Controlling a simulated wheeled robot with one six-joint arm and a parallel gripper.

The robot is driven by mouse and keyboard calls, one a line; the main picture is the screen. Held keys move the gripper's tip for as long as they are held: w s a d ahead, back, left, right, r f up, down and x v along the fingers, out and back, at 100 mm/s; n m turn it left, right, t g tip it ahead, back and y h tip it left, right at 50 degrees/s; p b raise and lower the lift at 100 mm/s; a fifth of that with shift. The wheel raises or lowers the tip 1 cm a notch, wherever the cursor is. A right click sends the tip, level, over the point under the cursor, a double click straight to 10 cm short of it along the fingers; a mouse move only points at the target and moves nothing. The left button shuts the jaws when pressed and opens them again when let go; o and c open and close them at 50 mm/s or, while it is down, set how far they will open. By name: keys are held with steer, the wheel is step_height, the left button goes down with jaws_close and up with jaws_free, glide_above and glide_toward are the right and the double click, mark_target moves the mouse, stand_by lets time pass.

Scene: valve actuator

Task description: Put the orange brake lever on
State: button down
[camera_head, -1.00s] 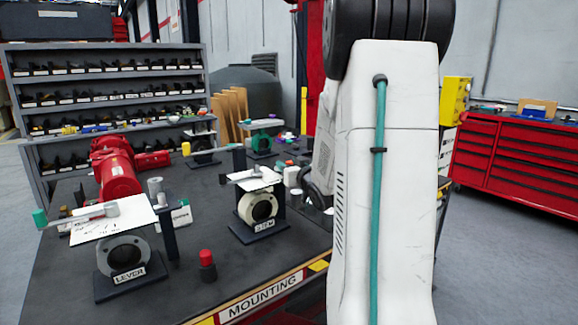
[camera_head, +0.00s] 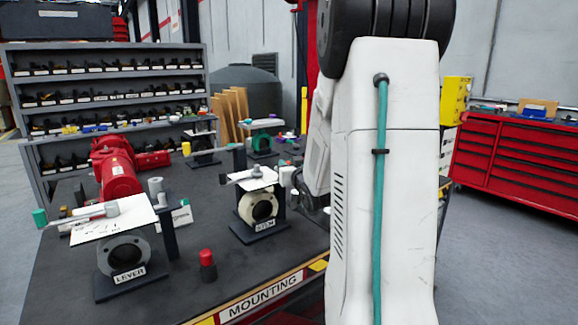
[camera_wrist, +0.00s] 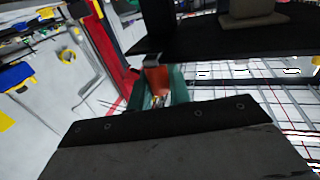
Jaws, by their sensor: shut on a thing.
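In the wrist view my gripper (camera_wrist: 158,92) shows as two dark fingers, with a small orange piece (camera_wrist: 156,78) between them. The piece appears to be gripped, but most of it is hidden. In the head view my arm covers most of the gripper. A valve stand labelled STEM (camera_head: 262,207) has a pale round body with a white plate and a grey lever (camera_head: 250,174) on top. A stand labelled LEVER (camera_head: 125,256) carries a white plate and a lever with a teal grip (camera_head: 40,217). I cannot tell which stand the orange piece belongs to.
A red-capped small post (camera_head: 207,262) stands on the dark bench between the stands. A red motor-like unit (camera_head: 118,172) lies at the back left. Shelves of parts (camera_head: 105,90) rise behind. A red tool cabinet (camera_head: 515,165) stands at right.

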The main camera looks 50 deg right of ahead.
steer(key=c, duration=1.3)
jaws_free()
steer(key=shift+a, duration=0.1)
steer(key=shift+c, duration=0.2)
steer(key=v, duration=0.7)
steer(key=shift+s+a, duration=0.2)
steer(key=shift+s, duration=0.15)
